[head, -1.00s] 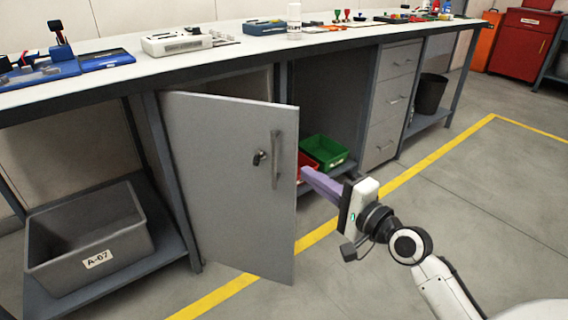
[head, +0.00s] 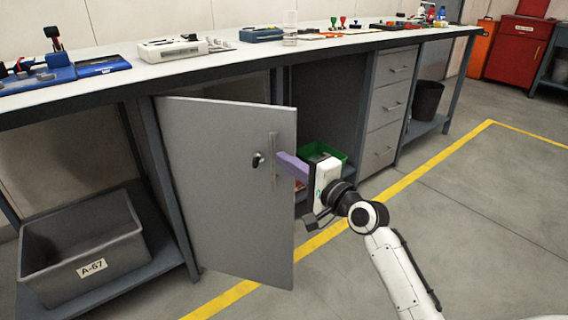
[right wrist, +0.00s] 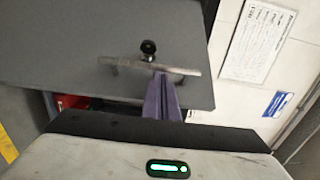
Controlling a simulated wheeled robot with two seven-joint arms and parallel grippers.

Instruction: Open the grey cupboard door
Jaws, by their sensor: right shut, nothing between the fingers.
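The grey cupboard door (head: 215,190) under the bench stands partly open, swung out from its left side. Its upright bar handle (head: 273,160) and dark lock knob (head: 257,160) are near the free edge. My right gripper (head: 282,160) is shut and empty, its purple fingers overlapping the door's free edge beside the handle. In the right wrist view the fingers (right wrist: 162,85) end at the handle bar (right wrist: 130,65); I cannot tell whether they touch it. The knob (right wrist: 148,47) shows beyond. My left gripper is not in view.
A green bin (head: 322,152) sits in the bay right of the door, partly behind my gripper. A grey crate (head: 85,255) stands on the lower shelf at left. Drawers (head: 390,105) are further right. The floor in front is clear.

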